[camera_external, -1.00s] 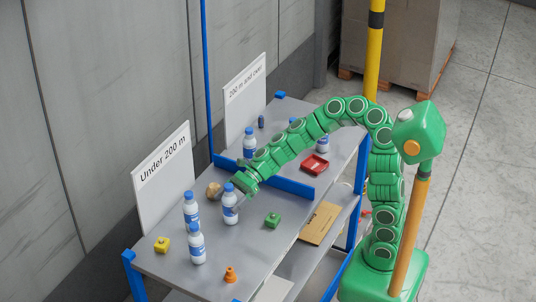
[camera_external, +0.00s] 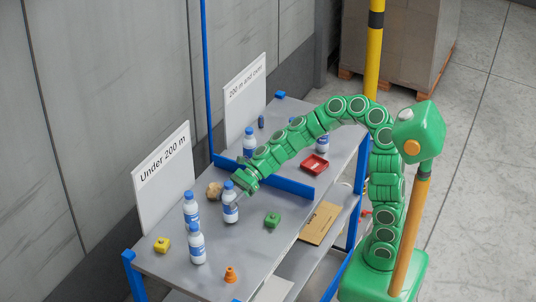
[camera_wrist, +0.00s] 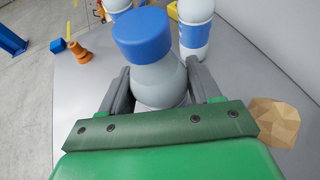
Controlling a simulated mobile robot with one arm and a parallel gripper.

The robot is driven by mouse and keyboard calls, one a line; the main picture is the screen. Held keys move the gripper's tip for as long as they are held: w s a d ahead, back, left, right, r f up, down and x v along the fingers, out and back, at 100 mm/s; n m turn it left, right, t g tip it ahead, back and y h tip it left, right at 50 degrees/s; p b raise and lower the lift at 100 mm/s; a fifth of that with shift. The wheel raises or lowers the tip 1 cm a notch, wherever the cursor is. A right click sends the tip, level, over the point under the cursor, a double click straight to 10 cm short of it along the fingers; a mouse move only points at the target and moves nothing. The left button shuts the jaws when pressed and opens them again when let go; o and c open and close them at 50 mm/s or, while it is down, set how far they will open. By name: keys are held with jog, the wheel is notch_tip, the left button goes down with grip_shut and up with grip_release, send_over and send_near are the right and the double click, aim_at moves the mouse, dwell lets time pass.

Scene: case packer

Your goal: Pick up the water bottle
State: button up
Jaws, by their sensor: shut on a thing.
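A water bottle (camera_external: 230,207) with a blue cap and blue label stands on the near part of the grey table, in front of the "Under 200 m" sign. My gripper (camera_external: 238,191) is at its upper part. In the wrist view the bottle (camera_wrist: 155,75) sits between the two dark fingers of my gripper (camera_wrist: 158,95), which are closed against its sides. The bottle looks upright or slightly tilted; whether its base touches the table is hard to tell. Two more blue-capped bottles stand nearby, one behind (camera_external: 191,209) and one in front (camera_external: 196,246).
A tan faceted lump (camera_external: 214,190) lies close behind my gripper. A yellow block (camera_external: 161,244), an orange cone-like piece (camera_external: 230,275) and a green block (camera_external: 272,219) lie around. A blue divider (camera_external: 290,185) crosses the table; beyond it are more bottles and a red tray (camera_external: 315,163).

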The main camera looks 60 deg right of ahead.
jog(key=s+d+r, duration=0.2)
jog(key=s+r, duration=0.5)
jog(key=r, duration=0.2)
jog(key=s+d+r, duration=0.3)
jog(key=s+r, duration=0.3)
jog(key=r, duration=0.2)
jog(key=w+d+r+m+t+h, duration=0.1)
jog(key=w+d+r+m+t, duration=0.15)
jog(key=w+d, duration=1.4)
jog(key=w+d+f+m+t+h, duration=0.1)
jog(key=w+d+f, duration=0.15)
jog(key=d, duration=1.15)
jog(key=w+d+f+m+t+h, duration=0.15)
jog(key=w+d, duration=0.25)
jog(key=d, duration=1.1)
notch_tip(320, 180, down, 16)
jog(key=shift+a+f, duration=0.15)
jog(key=shift+a, duration=0.1)
jog(key=shift+f, duration=0.1)
